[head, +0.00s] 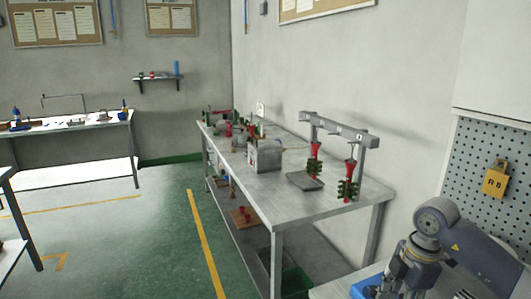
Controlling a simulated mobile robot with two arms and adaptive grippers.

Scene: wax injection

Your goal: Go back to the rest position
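Part of my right arm shows at the lower right of the head view, in front of a small table corner. Its rounded joint and grey links run down to the bottom edge. My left arm and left gripper are not in view.
A grey metal workbench (325,203) along the right wall holds a grey box machine (265,156), a metal rack (340,130) with red and green parts, and a flat plate (305,181). A pegboard (493,160) hangs at right. The green floor (150,240) at left is open.

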